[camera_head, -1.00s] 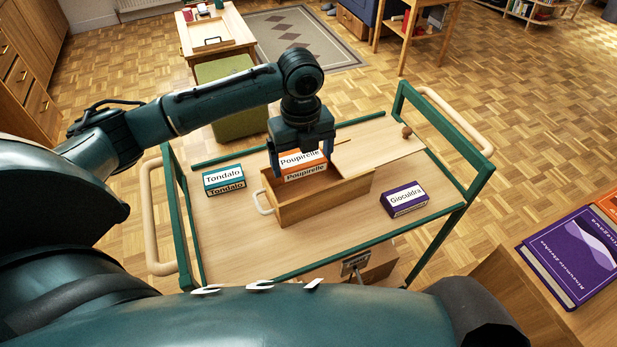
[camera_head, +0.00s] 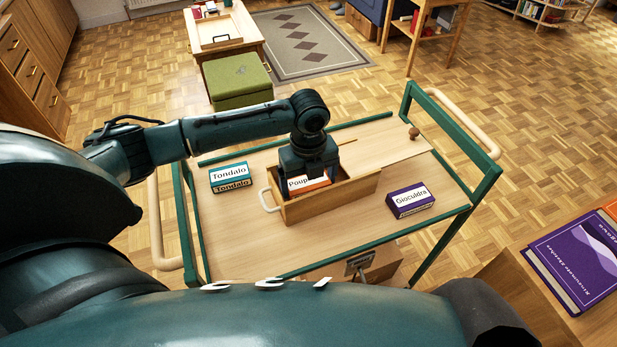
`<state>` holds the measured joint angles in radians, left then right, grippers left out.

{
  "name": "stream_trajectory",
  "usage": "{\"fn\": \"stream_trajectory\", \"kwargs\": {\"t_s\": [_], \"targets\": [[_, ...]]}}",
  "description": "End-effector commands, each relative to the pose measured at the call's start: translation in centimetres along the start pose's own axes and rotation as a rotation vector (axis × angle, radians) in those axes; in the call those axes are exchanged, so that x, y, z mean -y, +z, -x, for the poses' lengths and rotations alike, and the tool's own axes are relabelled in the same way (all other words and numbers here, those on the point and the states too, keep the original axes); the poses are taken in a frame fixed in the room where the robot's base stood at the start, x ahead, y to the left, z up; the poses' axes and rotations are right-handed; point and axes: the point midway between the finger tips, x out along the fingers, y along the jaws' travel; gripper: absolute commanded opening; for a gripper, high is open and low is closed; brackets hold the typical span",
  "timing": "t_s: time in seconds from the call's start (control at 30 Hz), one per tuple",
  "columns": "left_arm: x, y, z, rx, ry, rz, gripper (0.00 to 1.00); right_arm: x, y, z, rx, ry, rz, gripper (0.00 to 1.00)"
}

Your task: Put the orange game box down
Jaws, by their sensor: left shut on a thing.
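The orange game box (camera_head: 298,184), with a white label reading "Poup...", is between the fingers of my left gripper (camera_head: 308,180). The gripper points down and is shut on it. The box is low inside an open wooden box (camera_head: 330,203) with a sliding lid (camera_head: 380,143); the front wall and the gripper hide most of it. I cannot tell whether it touches the floor of the wooden box. My right gripper is not in view.
The wooden box stands on a green-framed trolley (camera_head: 235,235). A teal Tondalo box (camera_head: 230,177) lies left of it and a purple Gioculdra box (camera_head: 410,200) right. A purple book (camera_head: 580,258) lies on a surface at right. The trolley top's front is clear.

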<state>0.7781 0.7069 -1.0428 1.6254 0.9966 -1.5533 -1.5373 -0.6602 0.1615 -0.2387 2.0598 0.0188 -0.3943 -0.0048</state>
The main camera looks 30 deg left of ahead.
Motion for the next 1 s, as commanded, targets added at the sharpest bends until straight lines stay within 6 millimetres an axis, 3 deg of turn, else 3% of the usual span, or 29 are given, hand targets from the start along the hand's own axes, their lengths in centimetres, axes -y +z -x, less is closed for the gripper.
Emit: {"fn": "stream_trajectory", "kwargs": {"t_s": [0.3, 0.33, 0.43, 0.77, 1.0], "targets": [[0.0, 0.0, -0.7, 0.001, 0.000, 0.000, 0.63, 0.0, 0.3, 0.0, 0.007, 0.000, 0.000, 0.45], [0.0, 0.0, -0.7, 0.001, 0.001, 0.000, 0.89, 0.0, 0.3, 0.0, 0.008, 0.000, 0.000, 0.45], [0.0, 0.0, -0.7, 0.001, 0.001, 0.000, 0.98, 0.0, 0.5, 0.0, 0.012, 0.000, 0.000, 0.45], [-0.1, 0.0, -0.4, 0.001, 0.002, 0.000, 0.98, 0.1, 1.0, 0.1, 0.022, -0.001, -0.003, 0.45], [0.0, 0.1, 3.5, 0.004, -0.003, -0.001, 0.98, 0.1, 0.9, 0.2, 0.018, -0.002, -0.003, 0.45]]}}
